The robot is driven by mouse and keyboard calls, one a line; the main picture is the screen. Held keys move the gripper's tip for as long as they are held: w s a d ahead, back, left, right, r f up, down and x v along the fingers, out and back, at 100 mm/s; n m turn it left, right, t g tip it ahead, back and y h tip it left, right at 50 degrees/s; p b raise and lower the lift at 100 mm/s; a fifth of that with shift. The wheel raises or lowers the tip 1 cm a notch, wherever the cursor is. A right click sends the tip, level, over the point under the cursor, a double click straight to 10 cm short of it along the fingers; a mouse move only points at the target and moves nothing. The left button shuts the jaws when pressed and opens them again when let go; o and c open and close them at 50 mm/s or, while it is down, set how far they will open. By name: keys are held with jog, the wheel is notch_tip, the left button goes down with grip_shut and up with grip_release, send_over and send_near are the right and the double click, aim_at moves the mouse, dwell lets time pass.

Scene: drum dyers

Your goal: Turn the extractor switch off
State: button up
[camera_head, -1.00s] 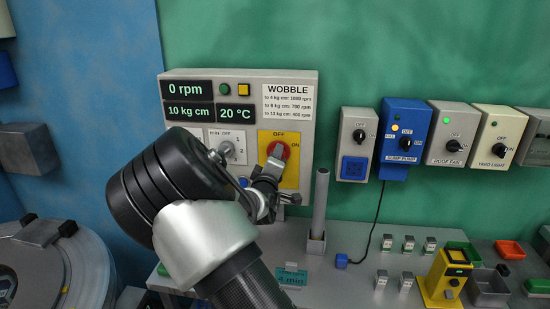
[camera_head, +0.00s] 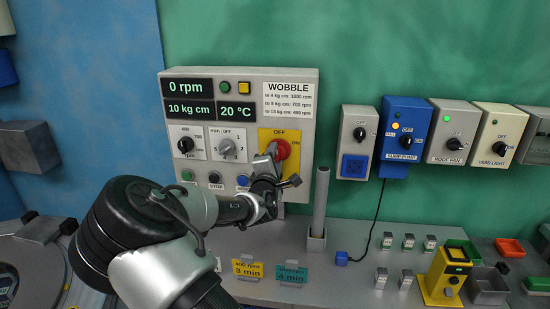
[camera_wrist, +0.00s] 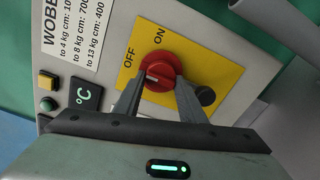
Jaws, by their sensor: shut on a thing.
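The extractor switch is a red knob (camera_head: 280,150) on a yellow plate (camera_head: 265,138) at the lower right of the grey control panel (camera_head: 244,82). OFF is printed above it and ON to its right in the head view. My gripper (camera_head: 272,165) reaches it from below. In the wrist view my gripper (camera_wrist: 158,82) has one finger on each side of the red knob (camera_wrist: 157,68) and is shut on it. A white mark shows on the knob's face near the fingers; which label it points to is hard to tell. The fingers hide the knob's lower sides.
The panel display (camera_head: 188,87) reads 0 rpm. A grey upright tube (camera_head: 320,205) stands close right of my gripper. Switch boxes, including the blue sump pump box (camera_head: 404,135), hang further right.

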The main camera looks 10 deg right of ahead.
jog(key=shift+f, duration=0.1)
dwell(0.4)
jog(key=o, duration=1)
jog(key=shift+o, duration=0.2)
jog(key=v, duration=1.7)
jog(key=shift+s+b, duration=0.2)
jog(key=shift+b, duration=0.2)
